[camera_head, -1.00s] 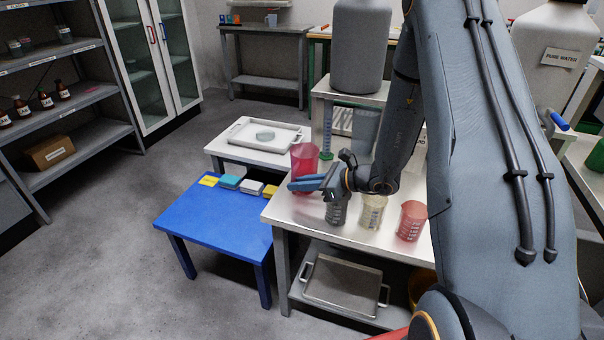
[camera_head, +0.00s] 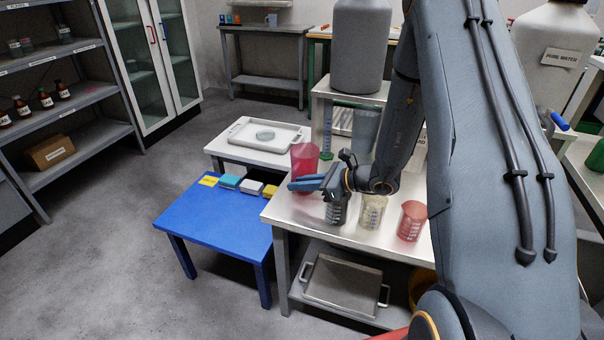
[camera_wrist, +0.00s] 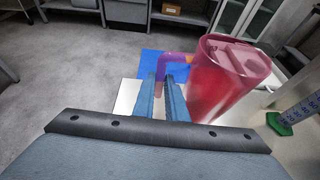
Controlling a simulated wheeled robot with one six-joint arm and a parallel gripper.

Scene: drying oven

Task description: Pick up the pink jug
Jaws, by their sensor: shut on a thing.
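The pink jug (camera_head: 304,165) stands upright at the back left of the white-topped table (camera_head: 285,212). It also shows in the wrist view (camera_wrist: 225,78), to the right of the fingers, with its handle (camera_wrist: 178,62) pointing left. My gripper (camera_head: 305,184) reaches in from the right in front of the jug. In the wrist view its two blue fingers (camera_wrist: 161,95) are closed around the jug's handle. The lower part of the handle between the fingers is partly hidden. I cannot tell whether the jug's base touches the table.
A dark beaker (camera_head: 337,211), a pale yellow beaker (camera_head: 372,212) and a red beaker (camera_head: 411,221) stand in front of and right of my gripper. A green-based measuring cylinder (camera_head: 326,140) stands behind. A low blue table (camera_head: 210,222) is at the left.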

